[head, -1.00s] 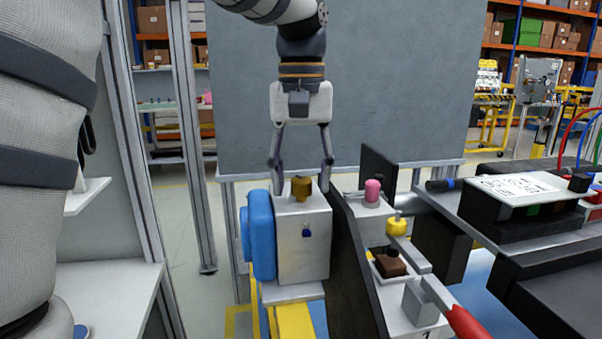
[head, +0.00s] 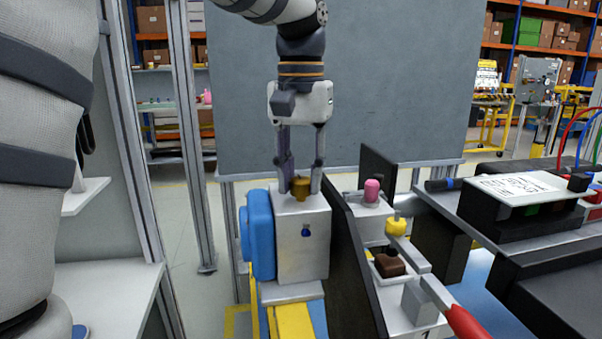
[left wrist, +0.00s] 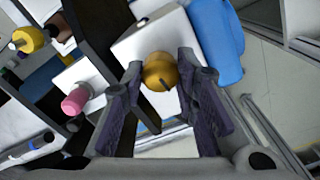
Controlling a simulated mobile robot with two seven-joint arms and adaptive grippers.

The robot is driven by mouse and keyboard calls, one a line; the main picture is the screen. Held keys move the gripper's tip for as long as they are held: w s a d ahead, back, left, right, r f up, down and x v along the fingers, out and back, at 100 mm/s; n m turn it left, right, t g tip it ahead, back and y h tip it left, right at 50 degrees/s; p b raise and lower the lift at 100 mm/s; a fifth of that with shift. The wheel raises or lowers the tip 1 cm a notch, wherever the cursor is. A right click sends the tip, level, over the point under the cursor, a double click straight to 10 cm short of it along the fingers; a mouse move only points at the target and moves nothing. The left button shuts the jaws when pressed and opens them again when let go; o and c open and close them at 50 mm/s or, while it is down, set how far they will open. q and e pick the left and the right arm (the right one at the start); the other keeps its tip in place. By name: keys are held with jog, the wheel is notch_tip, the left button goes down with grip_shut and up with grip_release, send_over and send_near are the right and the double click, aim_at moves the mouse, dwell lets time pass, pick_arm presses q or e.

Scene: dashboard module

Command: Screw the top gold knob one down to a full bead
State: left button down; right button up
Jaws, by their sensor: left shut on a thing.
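The gold knob (head: 301,187) stands on top of a white box (head: 303,245) in the head view. My left gripper (head: 300,188) points straight down over the box with its fingers around the knob, shut on it. In the left wrist view the knob (left wrist: 160,72) sits between the two fingertips (left wrist: 158,80). A small dark blue knob (head: 306,232) is on the box's front face. My right gripper is not in view.
A blue part (head: 259,235) is at the box's left side and a dark upright panel (head: 352,265) at its right. Beyond are a pink knob (head: 372,190), a yellow knob (head: 397,227) and a red-handled lever (head: 463,322).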

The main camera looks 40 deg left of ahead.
aim_at(301, 179)
pick_arm(q)
jog(key=m, duration=0.5)
jog(key=shift+m, duration=0.3)
dwell(0.4)
jog(key=c, duration=1.2)
grip_release()
jog(key=shift+c, duration=0.2)
notch_tip(301, 179, up, 12)
